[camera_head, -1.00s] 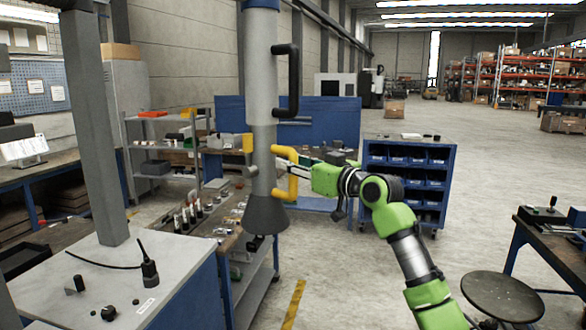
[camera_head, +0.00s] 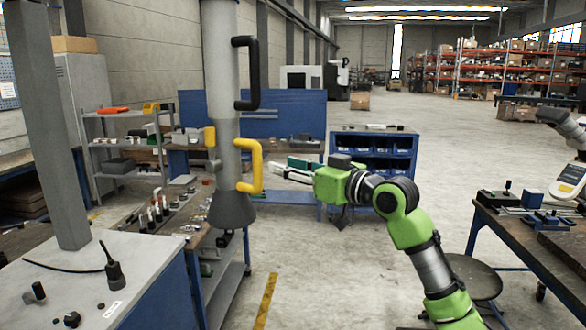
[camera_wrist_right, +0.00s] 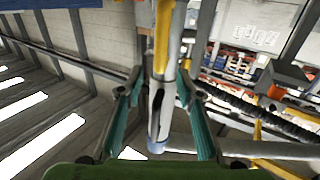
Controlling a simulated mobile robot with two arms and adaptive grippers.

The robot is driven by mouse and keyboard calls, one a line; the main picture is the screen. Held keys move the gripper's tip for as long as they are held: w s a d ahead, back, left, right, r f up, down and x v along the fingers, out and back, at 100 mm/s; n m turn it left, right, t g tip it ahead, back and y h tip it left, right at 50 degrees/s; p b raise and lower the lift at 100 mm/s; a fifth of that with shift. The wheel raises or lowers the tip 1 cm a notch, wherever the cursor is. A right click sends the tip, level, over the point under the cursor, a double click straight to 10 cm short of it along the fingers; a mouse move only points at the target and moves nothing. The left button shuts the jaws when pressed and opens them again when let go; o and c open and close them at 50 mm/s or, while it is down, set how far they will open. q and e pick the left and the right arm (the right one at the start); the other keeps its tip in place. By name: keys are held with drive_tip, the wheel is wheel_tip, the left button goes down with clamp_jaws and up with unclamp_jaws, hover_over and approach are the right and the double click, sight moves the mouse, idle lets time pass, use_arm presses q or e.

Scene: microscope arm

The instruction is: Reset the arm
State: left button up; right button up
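The arm is a grey vertical column (camera_head: 222,100) with a flared dark grey cone (camera_head: 232,210) at its lower end. It hangs upright at left of centre in the head view. A black handle (camera_head: 250,72) and a yellow handle (camera_head: 256,165) stick out on its right side. My right gripper (camera_head: 278,170) is just right of the yellow handle, apart from it and empty. In the right wrist view its teal fingers (camera_wrist_right: 157,88) are spread, with the grey column and the yellow handle (camera_wrist_right: 164,35) showing beyond and between them. My left gripper is not in view.
A white-topped blue cabinet (camera_head: 75,285) stands at front left. A workbench (camera_head: 185,235) with small parts is below the column. A blue bin cart (camera_head: 375,150) stands behind my right gripper. A stool (camera_head: 470,275) and a bench (camera_head: 470,225) are at right. The middle floor is clear.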

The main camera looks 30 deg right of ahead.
drive_tip(key=shift+s+d, duration=0.2)
drive_tip(key=shift+s, duration=0.45)
